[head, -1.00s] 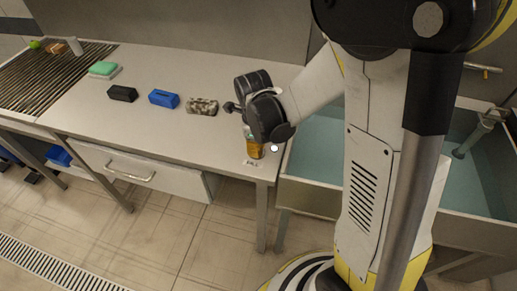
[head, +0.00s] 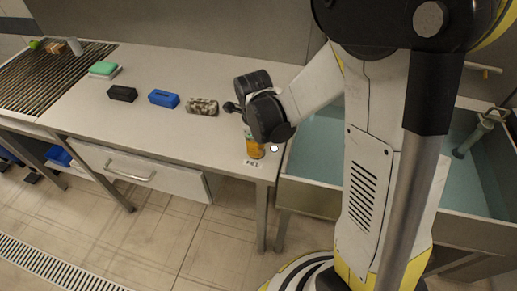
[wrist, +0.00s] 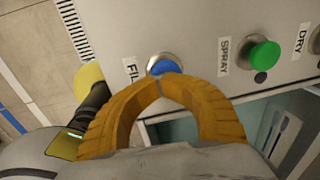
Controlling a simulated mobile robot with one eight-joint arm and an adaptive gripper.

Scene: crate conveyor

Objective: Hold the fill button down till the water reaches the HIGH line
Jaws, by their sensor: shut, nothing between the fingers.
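The blue fill button (wrist: 163,65) sits in a silver ring beside a partly covered FILL label (wrist: 131,70) in the wrist view. My gripper (wrist: 160,82) is shut and empty, its orange fingertips overlapping the button's near edge. I cannot tell whether they touch it or how far it is pressed. In the head view my gripper (head: 256,156) points down at the counter's front right corner, hiding the button. The basin (head: 312,196) to the right holds blue-green water (head: 318,150). No HIGH line is readable in either view.
A green button (wrist: 265,55) labelled SPRAY and a DRY label (wrist: 303,38) lie to the right of the fill button. Blue, black and patterned cases stand on the counter (head: 120,125), left of my gripper. A pipe (head: 476,135) enters the basin.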

